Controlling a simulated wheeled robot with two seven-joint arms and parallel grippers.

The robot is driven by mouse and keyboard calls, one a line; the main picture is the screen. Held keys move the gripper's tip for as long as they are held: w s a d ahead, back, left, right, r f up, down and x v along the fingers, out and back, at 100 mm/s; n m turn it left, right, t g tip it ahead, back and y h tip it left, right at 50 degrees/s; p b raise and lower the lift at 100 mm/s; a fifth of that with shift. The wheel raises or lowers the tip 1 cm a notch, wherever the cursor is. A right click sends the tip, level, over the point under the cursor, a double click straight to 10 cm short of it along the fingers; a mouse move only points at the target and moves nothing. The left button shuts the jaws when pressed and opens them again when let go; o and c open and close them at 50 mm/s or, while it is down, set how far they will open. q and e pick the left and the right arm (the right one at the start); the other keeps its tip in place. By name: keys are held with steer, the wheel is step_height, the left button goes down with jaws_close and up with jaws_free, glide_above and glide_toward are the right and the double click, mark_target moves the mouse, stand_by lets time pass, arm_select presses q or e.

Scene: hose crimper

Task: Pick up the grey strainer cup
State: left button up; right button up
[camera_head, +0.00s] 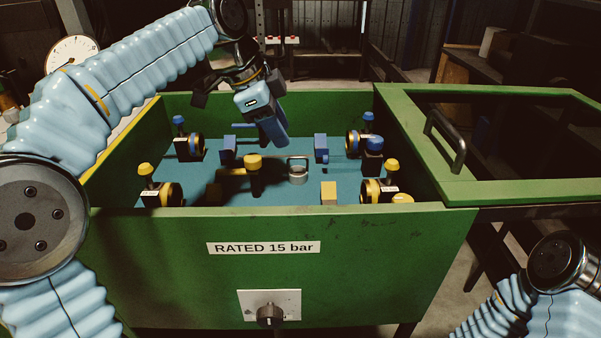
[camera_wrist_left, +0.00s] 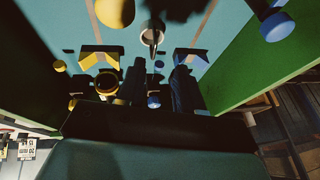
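The grey strainer cup (camera_head: 298,174) stands on the blue-green floor of the green box, right of the middle, with a thin grey handle or bar near its rim. In the left wrist view the cup (camera_wrist_left: 152,37) shows at the top centre, beyond the fingertips. My left gripper (camera_head: 275,135) hangs over the box, pointing down, above and slightly left of the cup. In the left wrist view its two dark fingers (camera_wrist_left: 157,76) are apart, with nothing held between them. My right gripper is out of view; only part of that arm shows at the lower right.
Blue and yellow knobbed fittings line both sides of the box. A yellow-topped post (camera_head: 253,171) stands just left of the cup. A blue block (camera_head: 321,147) and a yellow block (camera_head: 328,192) stand to its right. The green lid (camera_head: 520,190) with handle lies right of the box.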

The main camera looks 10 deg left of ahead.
arm_select(q)
glide_above(292, 182)
steer(key=w, duration=0.1)
step_height(292, 182, down, 6)
steer(key=shift+a, duration=0.15)
jaws_close()
